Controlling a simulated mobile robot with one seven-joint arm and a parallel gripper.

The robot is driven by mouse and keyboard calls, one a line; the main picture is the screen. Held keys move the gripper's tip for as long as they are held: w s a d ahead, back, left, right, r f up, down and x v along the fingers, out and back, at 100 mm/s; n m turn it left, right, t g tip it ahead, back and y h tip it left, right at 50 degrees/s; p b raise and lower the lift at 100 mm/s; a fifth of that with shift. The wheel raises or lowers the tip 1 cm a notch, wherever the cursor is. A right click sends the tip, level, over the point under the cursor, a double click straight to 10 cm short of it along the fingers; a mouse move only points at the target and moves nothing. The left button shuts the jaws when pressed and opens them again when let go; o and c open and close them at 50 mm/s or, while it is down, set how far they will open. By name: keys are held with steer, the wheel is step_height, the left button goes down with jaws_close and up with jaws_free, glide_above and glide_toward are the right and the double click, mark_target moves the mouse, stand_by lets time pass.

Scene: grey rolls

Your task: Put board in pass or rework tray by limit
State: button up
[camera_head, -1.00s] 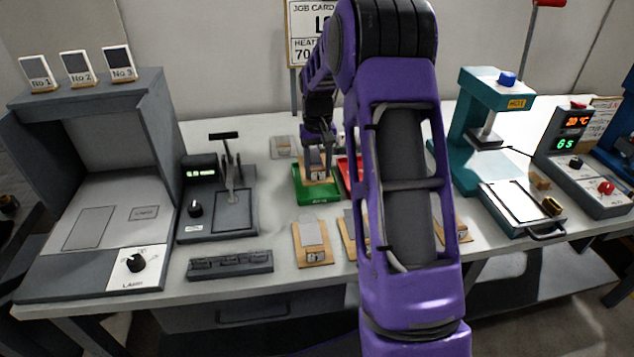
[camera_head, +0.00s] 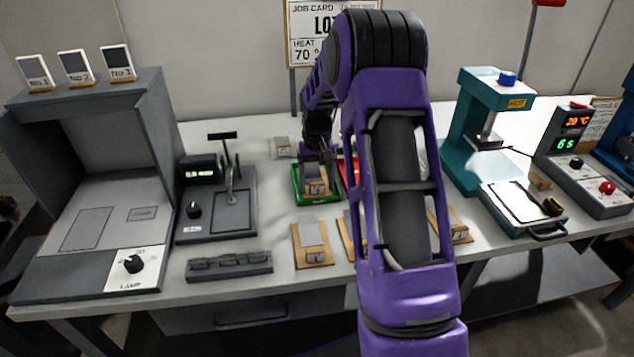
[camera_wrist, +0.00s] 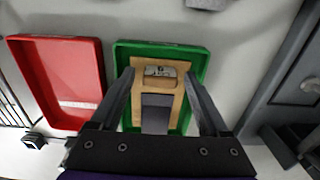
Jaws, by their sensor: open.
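A tan board (camera_wrist: 157,75) with a grey patch and a small label lies in the green tray (camera_wrist: 196,64). In the head view the board (camera_head: 316,184) also shows inside the green tray (camera_head: 298,194). My gripper (camera_wrist: 157,84) is open, with one finger on each side of the board; I cannot tell whether they touch it. In the head view my gripper (camera_head: 318,163) is over the green tray, partly hidden by my arm. The red tray (camera_wrist: 62,78) beside it looks empty in the wrist view. My arm hides most of it in the head view.
More tan boards, one of them in clear view (camera_head: 312,245), lie along the table front. A dark gauge with a lever (camera_head: 217,204) stands left of the green tray. A teal press (camera_head: 478,130) stands right. The job card (camera_head: 305,35) is partly hidden behind my arm.

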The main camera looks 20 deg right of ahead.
step_height(320, 180, up, 12)
steer(key=p, duration=0.2)
steer(key=shift+r, duration=0.15)
stand_by(0.5)
